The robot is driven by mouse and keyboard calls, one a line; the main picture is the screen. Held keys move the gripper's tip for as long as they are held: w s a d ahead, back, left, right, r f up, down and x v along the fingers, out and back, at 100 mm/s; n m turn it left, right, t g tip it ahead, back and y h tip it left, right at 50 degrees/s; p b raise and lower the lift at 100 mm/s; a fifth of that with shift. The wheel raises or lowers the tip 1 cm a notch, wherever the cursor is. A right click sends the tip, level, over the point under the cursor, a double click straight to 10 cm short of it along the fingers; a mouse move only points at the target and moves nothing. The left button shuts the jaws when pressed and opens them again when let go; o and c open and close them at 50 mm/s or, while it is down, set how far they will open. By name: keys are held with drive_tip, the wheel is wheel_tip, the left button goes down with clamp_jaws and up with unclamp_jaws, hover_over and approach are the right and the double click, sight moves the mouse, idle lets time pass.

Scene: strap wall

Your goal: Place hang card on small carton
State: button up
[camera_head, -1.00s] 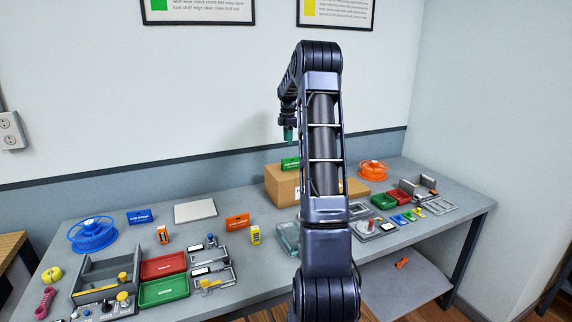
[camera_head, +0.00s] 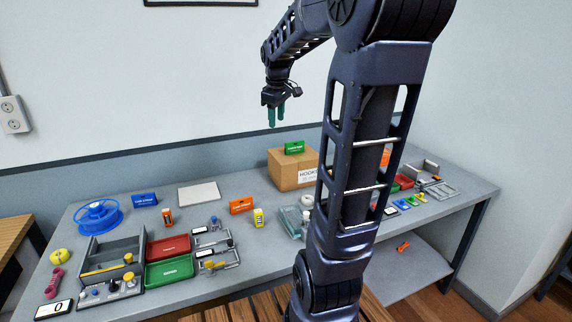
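My gripper (camera_head: 276,118) hangs fingers-down in the air, up and slightly left of the cardboard box. Its two teal fingertips show a narrow gap with nothing seen between them. No hang card is clearly recognisable. Small coloured labelled pieces show: a green one (camera_head: 294,147) on top of the cardboard box (camera_head: 284,174) marked "HOOKS", a blue one (camera_head: 145,199) at the back left and an orange one (camera_head: 241,205) mid-table. I cannot tell which thing is the small carton.
A blue spool (camera_head: 99,217), grey bin (camera_head: 112,255), red tray (camera_head: 168,248) and green tray (camera_head: 171,272) fill the left. A pale flat plate (camera_head: 199,193) lies at the back. My arm hides part of the table's right half, where several small items lie.

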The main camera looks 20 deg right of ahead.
drive_tip(key=s+a+f+m, duration=0.1)
drive_tip(key=s+f+m, duration=0.1)
drive_tip(key=s, duration=0.5)
drive_tip(key=s+a+f+m+t, duration=0.1)
drive_tip(key=s+a+f+m, duration=0.1)
drive_tip(key=s, duration=0.5)
drive_tip(key=s+a+f+m, duration=0.2)
drive_tip(key=s+f+m, duration=0.1)
drive_tip(key=s, duration=0.4)
drive_tip(key=shift+a+t+y, duration=0.25)
drive_tip(key=shift+t+y, duration=0.15)
